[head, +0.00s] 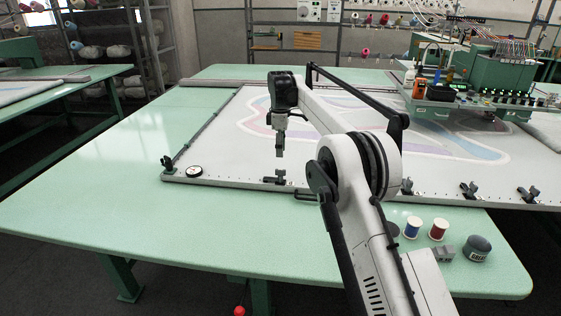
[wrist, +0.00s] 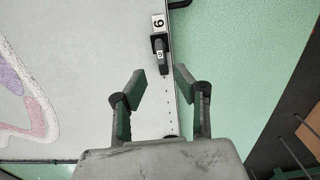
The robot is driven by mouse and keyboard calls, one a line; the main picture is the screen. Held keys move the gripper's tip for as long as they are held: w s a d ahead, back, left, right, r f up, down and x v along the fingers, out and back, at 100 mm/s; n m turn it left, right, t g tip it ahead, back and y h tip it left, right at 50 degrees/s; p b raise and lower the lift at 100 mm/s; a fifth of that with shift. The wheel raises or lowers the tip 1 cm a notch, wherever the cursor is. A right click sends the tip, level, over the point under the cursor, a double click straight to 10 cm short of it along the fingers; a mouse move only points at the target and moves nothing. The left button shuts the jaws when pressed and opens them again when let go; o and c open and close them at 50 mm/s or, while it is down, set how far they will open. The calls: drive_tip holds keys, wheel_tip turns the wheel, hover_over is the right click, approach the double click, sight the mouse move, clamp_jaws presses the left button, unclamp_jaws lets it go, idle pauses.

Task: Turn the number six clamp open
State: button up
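The clamp (wrist: 161,54) is dark, with a grey lever, and sits at the edge of the white tufting frame. A white tag (wrist: 158,22) beside it carries a digit that looks like an upside-down six. In the head view a small dark clamp (head: 276,180) stands at the frame's front edge, just below my gripper (head: 280,153). In the wrist view my gripper (wrist: 162,83) is open and empty. Its two fingers are apart, and the lever's tip lies just ahead of the gap between them. I see no contact.
More clamps (head: 468,190) stand along the front edge, and one (head: 168,162) at the left corner. A round gauge (head: 194,171) lies on the frame. Blue (head: 413,228) and red (head: 438,230) spools stand on the green table (head: 150,225). The tufting machine (head: 480,80) is at the back right.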

drive_tip(key=shift+r, duration=1.7)
drive_tip(key=s+d+r+m+t, duration=0.1)
drive_tip(key=s+d+r+m, duration=0.1)
drive_tip(key=s+d+r, duration=0.3)
drive_tip(key=s+d+r+m+t, duration=0.1)
drive_tip(key=s+d+r+m, duration=0.15)
drive_tip(key=r, duration=0.35)
drive_tip(key=s+d+r+m+t, duration=0.1)
drive_tip(key=s+d+r+m, duration=0.1)
drive_tip(key=s+d+r, duration=0.3)
drive_tip(key=s+d+r+m, duration=0.2)
drive_tip(key=s+d, duration=0.1)
drive_tip(key=s, duration=0.4)
drive_tip(key=s+d+f+m+t, duration=0.1)
drive_tip(key=s+d+m, duration=0.15)
drive_tip(key=s, duration=0.65)
drive_tip(key=s+d+f+m+t, duration=0.15)
drive_tip(key=s+d, duration=0.25)
drive_tip(key=s, duration=0.4)
drive_tip(key=s+d+f+m+t, duration=0.1)
drive_tip(key=s+d+f+m, duration=0.1)
drive_tip(key=s+f, duration=0.4)
drive_tip(key=s+d+f+m, duration=0.2)
drive_tip(key=s+f, duration=0.4)
drive_tip(key=s, duration=0.5)
drive_tip(key=shift+m+t, duration=0.35)
drive_tip(key=shift+m, duration=0.1)
